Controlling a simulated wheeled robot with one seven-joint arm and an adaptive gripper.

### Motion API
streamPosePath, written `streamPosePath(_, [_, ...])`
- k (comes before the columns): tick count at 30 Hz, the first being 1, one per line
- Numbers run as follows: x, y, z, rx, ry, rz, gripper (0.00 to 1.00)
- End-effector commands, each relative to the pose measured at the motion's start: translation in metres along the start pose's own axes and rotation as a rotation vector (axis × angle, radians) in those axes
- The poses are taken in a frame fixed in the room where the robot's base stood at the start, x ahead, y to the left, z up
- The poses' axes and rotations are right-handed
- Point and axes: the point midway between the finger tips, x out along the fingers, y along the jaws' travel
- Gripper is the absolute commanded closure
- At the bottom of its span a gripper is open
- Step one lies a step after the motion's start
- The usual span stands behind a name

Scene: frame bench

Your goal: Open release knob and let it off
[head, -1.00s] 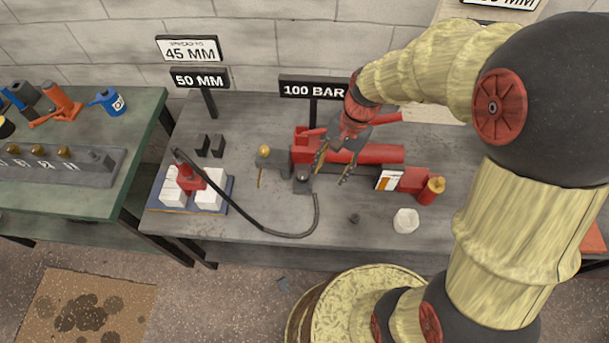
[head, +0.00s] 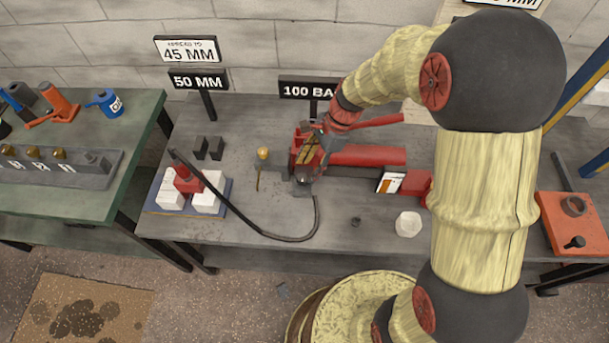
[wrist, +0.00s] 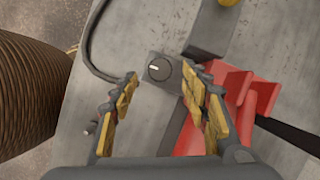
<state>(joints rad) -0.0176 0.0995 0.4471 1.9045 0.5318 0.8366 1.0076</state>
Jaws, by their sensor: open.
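The release knob (wrist: 158,69) is a small round dark knob with a pale mark, on a grey block at the end of the red hand pump (head: 365,155). In the wrist view the knob shows beyond my open gripper (wrist: 165,95), between the lines of its two fingers and nearer the right fingertip. The fingers are empty and I see no contact with the knob. In the head view my gripper (head: 305,165) hangs over the pump's left end and hides most of the knob. The red pump body (wrist: 235,95) lies to the right of the fingers.
A black hose (head: 255,225) runs from the pump block to a red spreader (head: 187,180) between white blocks. A brass-topped gauge (head: 263,153) stands left of the pump. A white hexagonal piece (head: 408,224) lies near the bench's front edge. Sign posts stand behind.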

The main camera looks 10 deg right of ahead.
Motion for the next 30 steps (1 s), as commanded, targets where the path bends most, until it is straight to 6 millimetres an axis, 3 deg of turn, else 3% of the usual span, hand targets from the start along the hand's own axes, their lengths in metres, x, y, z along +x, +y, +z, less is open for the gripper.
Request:
streamPosePath(3, [0.023, 0.001, -0.001, -0.001, 0.000, 0.002, 0.54])
streamPosePath(9, [0.040, 0.001, -0.001, -0.001, 0.000, 0.001, 0.54])
streamPosePath(17, [0.040, 0.000, 0.000, -0.001, 0.000, 0.000, 0.55])
streamPosePath(30, [0.040, 0.000, 0.000, -0.001, 0.000, 0.000, 0.80])
